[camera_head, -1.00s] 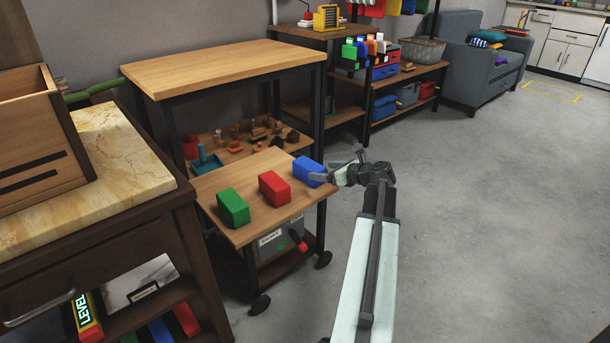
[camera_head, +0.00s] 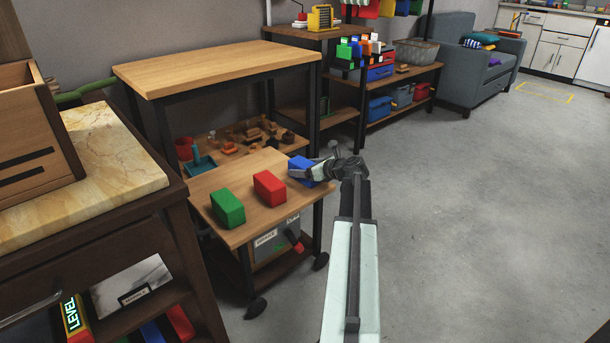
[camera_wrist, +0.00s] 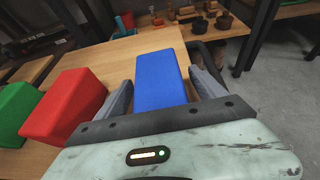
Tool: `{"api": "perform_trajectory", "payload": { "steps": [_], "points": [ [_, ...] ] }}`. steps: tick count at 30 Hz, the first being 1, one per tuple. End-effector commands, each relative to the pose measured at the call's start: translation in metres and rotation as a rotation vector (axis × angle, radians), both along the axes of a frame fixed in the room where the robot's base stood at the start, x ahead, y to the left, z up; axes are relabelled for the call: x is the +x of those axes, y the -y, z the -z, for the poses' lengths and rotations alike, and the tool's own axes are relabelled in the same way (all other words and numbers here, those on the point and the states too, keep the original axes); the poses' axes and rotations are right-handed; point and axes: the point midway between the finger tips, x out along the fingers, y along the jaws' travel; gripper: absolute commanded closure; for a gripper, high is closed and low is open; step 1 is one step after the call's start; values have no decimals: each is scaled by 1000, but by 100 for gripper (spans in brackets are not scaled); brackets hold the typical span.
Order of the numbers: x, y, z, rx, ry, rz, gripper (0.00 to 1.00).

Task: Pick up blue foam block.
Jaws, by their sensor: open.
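The blue foam block (camera_head: 301,167) lies on the low wooden shelf of the cart, at its right end in the head view. In the wrist view the blue foam block (camera_wrist: 161,80) lies lengthwise between my two fingers. My gripper (camera_wrist: 160,88) is open, with one finger on each side of the block. A narrow gap shows by the left finger; contact on the right side is hard to tell. In the head view my gripper (camera_head: 309,172) reaches in from the right and covers part of the block.
A red block (camera_head: 269,188) and a green block (camera_head: 228,208) stand left of the blue one; the red block is close to my left finger in the wrist view. The wooden tabletop (camera_head: 220,68) stands higher behind. Open grey floor (camera_head: 480,220) lies to the right.

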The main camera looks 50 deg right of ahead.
Motion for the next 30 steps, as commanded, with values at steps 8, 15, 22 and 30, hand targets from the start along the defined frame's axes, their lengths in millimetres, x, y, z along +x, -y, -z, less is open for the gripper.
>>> {"api": "perform_trajectory", "payload": {
  "steps": [8, 15, 22, 30],
  "points": [
    [-1, 0, -1, 1, 0, 0, 67],
    [-2, 0, -1, 1, 0, 1, 85],
    [-2, 1, -15, 1, 0, 1, 85],
    [-2, 1, -69, 1, 0, 1, 85]
  ]
}}
